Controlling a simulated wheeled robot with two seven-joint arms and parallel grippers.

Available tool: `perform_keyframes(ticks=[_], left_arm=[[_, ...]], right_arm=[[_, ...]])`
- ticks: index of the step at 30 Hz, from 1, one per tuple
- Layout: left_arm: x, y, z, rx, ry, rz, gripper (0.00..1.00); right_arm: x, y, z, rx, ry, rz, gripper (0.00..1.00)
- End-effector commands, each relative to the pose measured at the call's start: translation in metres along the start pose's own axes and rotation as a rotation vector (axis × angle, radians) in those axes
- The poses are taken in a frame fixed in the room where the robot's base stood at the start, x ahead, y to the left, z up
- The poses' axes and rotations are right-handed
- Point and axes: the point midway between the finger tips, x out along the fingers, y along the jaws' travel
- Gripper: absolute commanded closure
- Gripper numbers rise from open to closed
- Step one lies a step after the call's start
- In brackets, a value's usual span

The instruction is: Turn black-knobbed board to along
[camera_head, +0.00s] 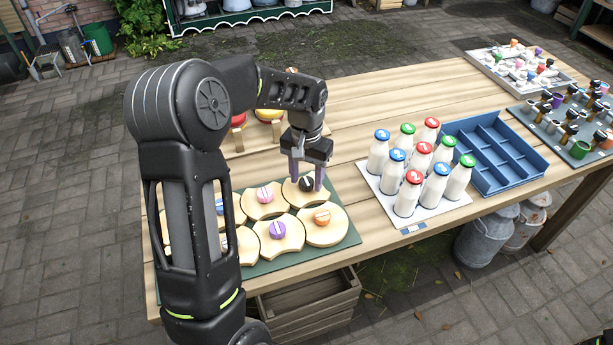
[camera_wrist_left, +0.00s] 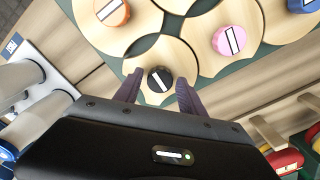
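The black-knobbed board (camera_head: 294,196) is a round pale wooden piece at the back right of the green mat (camera_head: 344,243). Its black knob (camera_wrist_left: 160,79) bears a white bar and shows between my fingers in the left wrist view. My left gripper (camera_head: 306,183) is above this board, fingers pointing down, one on each side of the knob. In the left wrist view the left gripper (camera_wrist_left: 158,88) is open, with gaps between the fingers and the knob. My right gripper is not in view.
Neighbouring boards carry a pink knob (camera_head: 264,195), an orange knob (camera_head: 322,217) and a purple knob (camera_head: 277,230). Milk bottles (camera_head: 409,193) stand on a white tray to the right, beside a blue crate (camera_head: 507,181).

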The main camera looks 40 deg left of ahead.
Motion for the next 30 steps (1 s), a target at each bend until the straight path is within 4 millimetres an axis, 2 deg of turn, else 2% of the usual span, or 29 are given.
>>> perform_keyframes(ticks=[2,17,30], left_arm=[[-0.0003,0.0000,-0.0001,0.000,0.000,0.000,0.60],[-0.0005,-0.0001,-0.0001,0.000,0.000,0.000,1.00],[-0.0005,-0.0001,-0.0002,0.042,0.001,0.000,1.00]], right_arm=[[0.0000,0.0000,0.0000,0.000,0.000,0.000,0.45],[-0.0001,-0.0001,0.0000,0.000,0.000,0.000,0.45],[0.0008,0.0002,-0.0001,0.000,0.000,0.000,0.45]])
